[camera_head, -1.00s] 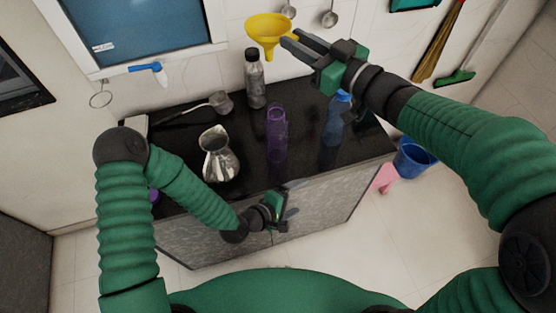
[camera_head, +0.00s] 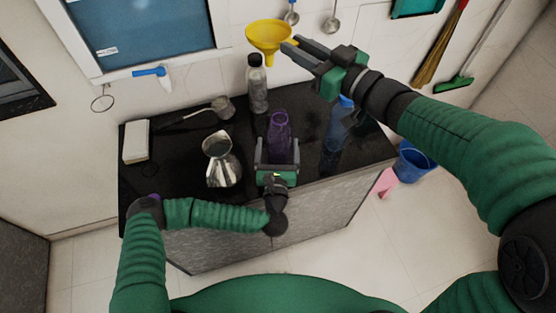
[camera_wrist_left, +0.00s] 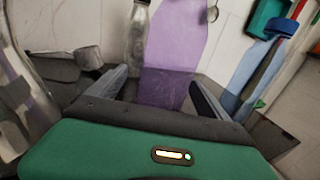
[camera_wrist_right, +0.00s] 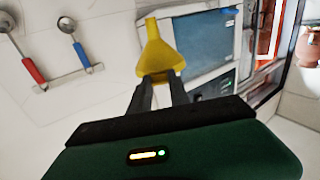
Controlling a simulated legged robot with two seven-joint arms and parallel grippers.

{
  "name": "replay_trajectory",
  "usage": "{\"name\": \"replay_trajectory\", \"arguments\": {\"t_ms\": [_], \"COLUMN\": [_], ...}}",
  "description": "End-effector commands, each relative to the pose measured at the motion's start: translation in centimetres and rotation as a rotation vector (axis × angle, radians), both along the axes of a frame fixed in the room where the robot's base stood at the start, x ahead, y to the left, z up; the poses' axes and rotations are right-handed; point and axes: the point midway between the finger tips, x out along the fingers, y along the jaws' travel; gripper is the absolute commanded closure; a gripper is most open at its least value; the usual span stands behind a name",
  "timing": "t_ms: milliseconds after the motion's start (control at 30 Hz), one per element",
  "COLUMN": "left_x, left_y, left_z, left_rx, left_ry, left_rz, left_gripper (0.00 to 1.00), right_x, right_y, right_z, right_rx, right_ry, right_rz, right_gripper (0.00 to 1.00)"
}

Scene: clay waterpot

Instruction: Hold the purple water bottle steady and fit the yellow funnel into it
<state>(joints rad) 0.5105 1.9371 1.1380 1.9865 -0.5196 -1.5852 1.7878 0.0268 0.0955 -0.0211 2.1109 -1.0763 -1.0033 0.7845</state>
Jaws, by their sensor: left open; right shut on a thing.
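The purple water bottle (camera_head: 279,128) is translucent and stands upright on the black counter. My left gripper (camera_head: 277,148) is open at the counter's front edge, its two fingers on either side of the bottle's lower part. The bottle (camera_wrist_left: 172,55) fills the space ahead between the fingers in the left wrist view; I cannot tell whether they touch it. My right gripper (camera_head: 290,45) is shut on the yellow funnel (camera_head: 268,34) at its rim side. The funnel is held spout down, above and behind the bottle. It also shows at the fingertips in the right wrist view (camera_wrist_right: 158,52).
A metal pitcher (camera_head: 221,165) is close on the left. A blue bottle (camera_head: 338,122) stands on the right, partly under my right arm. A white box (camera_head: 136,141) and a saucepan (camera_head: 221,108) are farther left.

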Motion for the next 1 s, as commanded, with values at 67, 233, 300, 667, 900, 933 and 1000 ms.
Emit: {"name": "replay_trajectory", "arguments": {"t_ms": [67,233,300,667,900,933,1000], "left_x": [1.7,4.0,4.5,4.7,4.7,4.7,4.7], "left_y": [-0.1,-0.2,-0.2,-0.2,-0.2,-0.2,-0.2], "left_z": [0.0,0.0,0.0,0.0,0.0,0.0,0.0], "left_rx": [0.002,0.003,0.001,0.001,0.002,0.002,0.002], "left_ry": [-0.002,0.0,0.0,0.001,0.001,0.001,0.001], "left_rz": [0.0,-0.001,-0.002,-0.003,-0.003,-0.003,-0.003], "left_gripper": [0.11,0.11,0.11,0.22,0.54,0.58,0.67], "right_x": [0.0,0.0,0.0,0.0,0.0,0.0,0.0], "right_y": [0.0,-0.1,0.0,0.0,0.0,0.0,0.0], "right_z": [0.0,0.0,0.0,0.0,0.0,0.0,0.0], "right_rx": [0.0,0.001,0.0,0.0,0.0,0.0,0.0], "right_ry": [0.0,-0.001,0.0,0.0,0.0,0.0,0.0], "right_rz": [-0.001,-0.001,-0.001,0.0,-0.001,-0.001,-0.001], "right_gripper": [1.0,1.0,1.0,1.0,1.0,1.0,1.0]}}
